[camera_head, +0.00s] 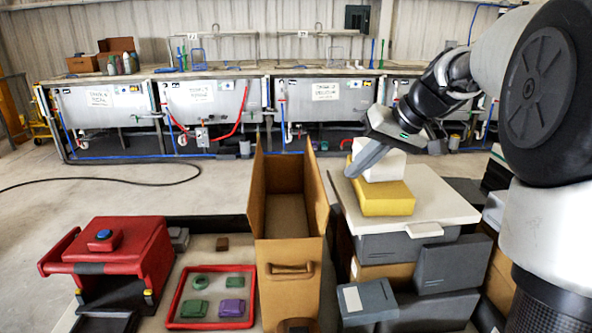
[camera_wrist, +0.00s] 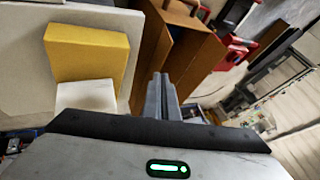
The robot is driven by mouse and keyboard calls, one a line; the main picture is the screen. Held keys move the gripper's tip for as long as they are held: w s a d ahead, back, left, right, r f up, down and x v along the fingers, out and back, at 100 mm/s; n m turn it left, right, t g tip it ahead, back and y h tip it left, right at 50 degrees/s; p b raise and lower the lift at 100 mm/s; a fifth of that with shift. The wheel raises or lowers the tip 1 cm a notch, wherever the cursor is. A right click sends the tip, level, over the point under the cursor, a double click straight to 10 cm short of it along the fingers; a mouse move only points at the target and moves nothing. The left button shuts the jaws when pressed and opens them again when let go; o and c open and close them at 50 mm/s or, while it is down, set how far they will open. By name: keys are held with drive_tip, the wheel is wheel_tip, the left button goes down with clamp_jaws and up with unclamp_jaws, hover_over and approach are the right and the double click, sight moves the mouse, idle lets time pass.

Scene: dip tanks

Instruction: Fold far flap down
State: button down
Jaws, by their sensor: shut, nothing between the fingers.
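A tall brown cardboard box (camera_head: 290,250) stands open in the middle of the head view, with a handle slot in its near side. Its left flap (camera_head: 257,190) and right flap (camera_head: 316,195) stand up. The far flap (camera_head: 284,172) appears as an upright brown panel between them. My gripper (camera_head: 354,172) is to the right of the flaps, apart from them, pointing down and left. In the wrist view its fingers (camera_wrist: 161,92) are together and empty, with the brown box (camera_wrist: 195,45) beyond them.
A yellow box (camera_head: 384,198) and a white block (camera_head: 378,164) sit on a pale lid (camera_head: 440,212) right beside the cardboard box, close under my gripper. A red tray (camera_head: 215,298) and a red machine (camera_head: 110,255) are left. Dip tanks (camera_head: 205,100) line the back.

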drive_tip(key=w+a+f, duration=0.3)
drive_tip(key=w+f, duration=0.4)
drive_tip(key=f, duration=0.1)
drive_tip(key=shift+w+f+y, duration=0.15)
drive_tip(key=shift+f+y, duration=0.1)
drive_tip(key=shift+y, duration=0.15)
drive_tip(key=shift+r, duration=0.1)
